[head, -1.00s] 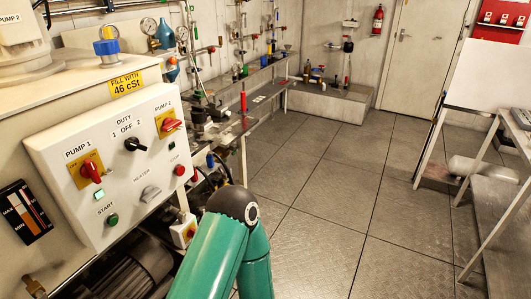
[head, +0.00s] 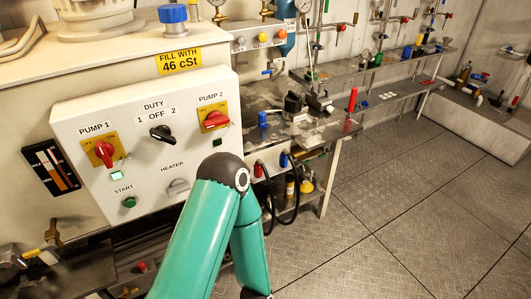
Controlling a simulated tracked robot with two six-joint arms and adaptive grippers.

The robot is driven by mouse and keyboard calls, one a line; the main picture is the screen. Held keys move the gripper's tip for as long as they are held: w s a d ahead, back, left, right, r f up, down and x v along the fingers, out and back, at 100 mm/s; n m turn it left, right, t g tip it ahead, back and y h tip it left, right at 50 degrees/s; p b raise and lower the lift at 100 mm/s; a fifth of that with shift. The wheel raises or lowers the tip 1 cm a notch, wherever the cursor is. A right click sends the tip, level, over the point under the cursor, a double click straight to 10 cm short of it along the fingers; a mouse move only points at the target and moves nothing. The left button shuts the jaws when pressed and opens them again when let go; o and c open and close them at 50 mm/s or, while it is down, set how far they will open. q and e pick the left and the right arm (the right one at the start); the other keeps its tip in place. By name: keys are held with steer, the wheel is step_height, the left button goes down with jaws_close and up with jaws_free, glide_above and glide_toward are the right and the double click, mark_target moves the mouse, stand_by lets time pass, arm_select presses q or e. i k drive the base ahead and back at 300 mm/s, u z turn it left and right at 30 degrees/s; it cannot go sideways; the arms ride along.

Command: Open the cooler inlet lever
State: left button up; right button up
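I cannot make out for sure which lever is the cooler inlet lever. A small yellow lever-like part (head: 38,254) shows at the lower left in the head view, below the control panel, beside a brass fitting (head: 53,232). No label is readable there. One of my green arms crosses the lower middle, bent at a black joint, in front of the panel's lower right corner. Its far end runs out at the bottom edge. Neither gripper shows.
A white control panel (head: 75,120) with red and black rotary switches stands on the left. Below it is dark machinery, partly hidden. A metal bench (head: 345,125) with valves and hoses runs along the wall. The plate floor (head: 400,215) at right is clear.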

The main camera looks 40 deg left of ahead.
mark_target(306, 162)
steer(key=u, duration=0.05)
steer(key=i, duration=0.35)
steer(key=u, duration=0.3)
steer(key=k, duration=0.85)
steer(key=u, duration=0.15)
steer(key=i, duration=1.85)
steer(key=z, duration=0.05)
